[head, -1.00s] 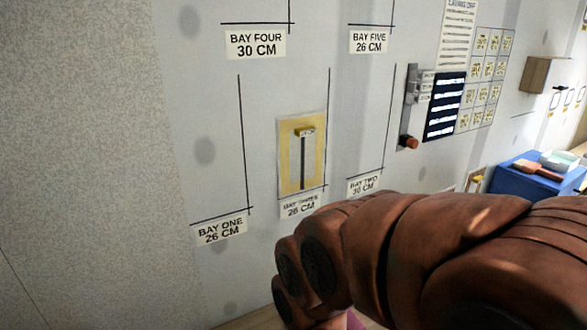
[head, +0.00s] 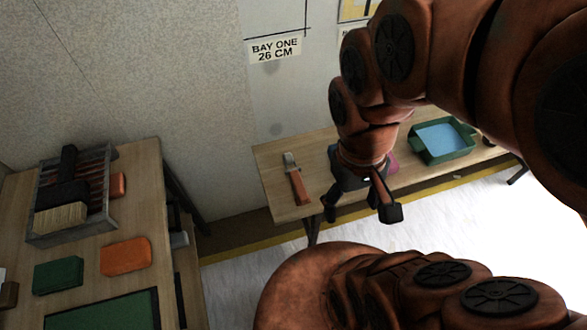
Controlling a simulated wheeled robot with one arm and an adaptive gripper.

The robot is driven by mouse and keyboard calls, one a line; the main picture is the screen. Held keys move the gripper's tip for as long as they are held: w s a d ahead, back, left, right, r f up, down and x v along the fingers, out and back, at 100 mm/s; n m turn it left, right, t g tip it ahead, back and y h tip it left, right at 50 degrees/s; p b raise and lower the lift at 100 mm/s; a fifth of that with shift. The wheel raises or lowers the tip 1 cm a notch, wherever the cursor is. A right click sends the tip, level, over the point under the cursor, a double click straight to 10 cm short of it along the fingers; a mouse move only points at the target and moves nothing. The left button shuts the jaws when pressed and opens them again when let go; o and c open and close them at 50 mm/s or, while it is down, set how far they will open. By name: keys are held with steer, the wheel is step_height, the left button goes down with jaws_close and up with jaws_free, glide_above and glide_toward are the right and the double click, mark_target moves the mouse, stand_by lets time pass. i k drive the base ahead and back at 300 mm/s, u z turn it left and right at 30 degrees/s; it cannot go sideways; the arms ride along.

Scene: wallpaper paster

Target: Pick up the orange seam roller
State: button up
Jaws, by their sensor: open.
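An orange-handled tool with a grey metal head (head: 297,182) lies on the left end of the narrow wooden bench (head: 270,152). It may be the seam roller, but its head is too small to make out for sure. My gripper (head: 361,210) is open and empty, pointing down near the bench's front edge, to the right of this tool and apart from it. A pink thing (head: 393,161) is mostly hidden behind my gripper.
A green tray with blue liquid (head: 442,139) stands farther right on the bench. The left table (head: 137,215) holds a metal crate (head: 103,207) with a brush, an orange block (head: 125,256) and a green block (head: 58,275). The wall rises behind the bench.

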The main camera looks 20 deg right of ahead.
mark_target(303, 198)
steer(key=u, duration=3.05)
steer(key=k, duration=1.95)
steer(key=u, duration=0.45)
